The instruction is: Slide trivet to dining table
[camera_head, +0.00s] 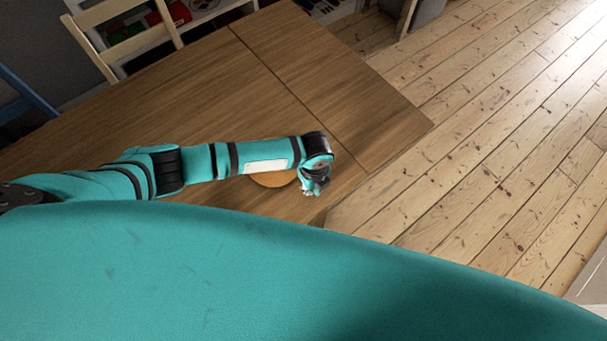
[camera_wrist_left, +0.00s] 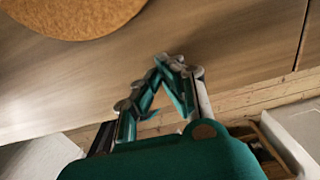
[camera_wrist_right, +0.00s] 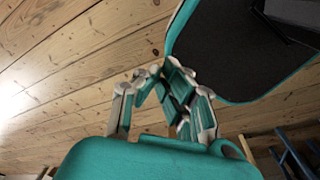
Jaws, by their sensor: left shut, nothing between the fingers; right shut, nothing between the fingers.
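The trivet (camera_head: 273,179) is a round, tan, cork-like disc lying flat on the wooden dining table (camera_head: 190,95). My left arm hides part of it in the head view. In the left wrist view the trivet (camera_wrist_left: 75,14) shows at the top left, apart from the fingers. My left gripper (camera_head: 309,190) is shut and empty, just to the right of the trivet near the table's edge; it also shows in the left wrist view (camera_wrist_left: 168,64). My right gripper (camera_wrist_right: 160,72) is shut and empty, with floorboards behind it; it is not seen in the head view.
A light wooden chair (camera_head: 122,42) stands at the table's far left side, and a blue chair part (camera_head: 25,92) is at the left edge. A white shelf (camera_head: 205,14) is behind. Bare floorboards (camera_head: 480,150) lie open to the right.

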